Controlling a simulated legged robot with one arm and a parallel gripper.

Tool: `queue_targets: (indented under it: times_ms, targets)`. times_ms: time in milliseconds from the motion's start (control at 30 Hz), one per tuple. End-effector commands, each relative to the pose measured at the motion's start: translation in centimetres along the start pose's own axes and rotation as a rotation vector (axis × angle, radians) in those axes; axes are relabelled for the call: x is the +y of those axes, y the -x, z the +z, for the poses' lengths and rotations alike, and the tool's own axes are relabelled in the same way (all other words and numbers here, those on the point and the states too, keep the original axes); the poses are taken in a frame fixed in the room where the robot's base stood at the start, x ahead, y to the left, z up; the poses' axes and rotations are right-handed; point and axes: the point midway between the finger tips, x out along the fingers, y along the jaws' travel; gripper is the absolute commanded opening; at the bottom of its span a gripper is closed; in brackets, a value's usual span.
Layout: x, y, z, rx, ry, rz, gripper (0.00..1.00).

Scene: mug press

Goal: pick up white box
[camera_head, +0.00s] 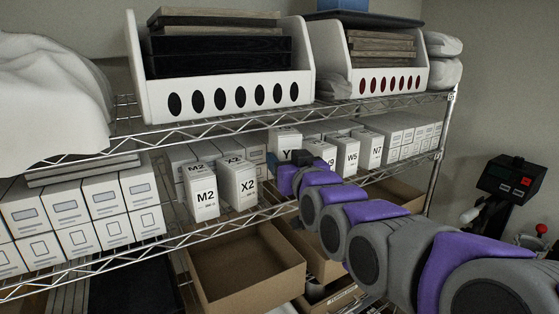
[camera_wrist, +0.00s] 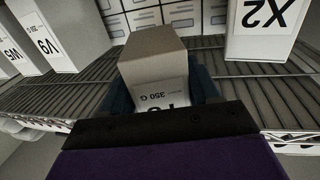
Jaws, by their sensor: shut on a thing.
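A white box (camera_wrist: 152,50) with a printed label reading "350 G" sits between the fingers of my gripper (camera_wrist: 161,85) in the wrist view. The gripper is shut on it, and its black palm hides part of the label. The wrist picture is upside down. In the head view my gripper (camera_head: 303,158) is at the middle shelf, in front of a white box marked "Y" (camera_head: 286,142), whose lower part is hidden behind the gripper and arm.
Boxes M2 (camera_head: 202,191) and X2 (camera_head: 240,184) stand left of the gripper on the wire shelf. Boxes W5 (camera_head: 347,153) and N7 (camera_head: 371,148) stand to its right. The upper shelf with white bins (camera_head: 225,98) is above. An open cardboard box (camera_head: 245,272) is below.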

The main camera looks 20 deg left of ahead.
Motion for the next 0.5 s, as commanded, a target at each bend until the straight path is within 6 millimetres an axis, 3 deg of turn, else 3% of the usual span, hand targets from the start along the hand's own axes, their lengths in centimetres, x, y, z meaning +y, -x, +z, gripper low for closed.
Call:
queue_targets:
  times_ms: [500]
  targets:
    - [1.7,8.5,-0.1,0.008,0.000,0.003,0.10]
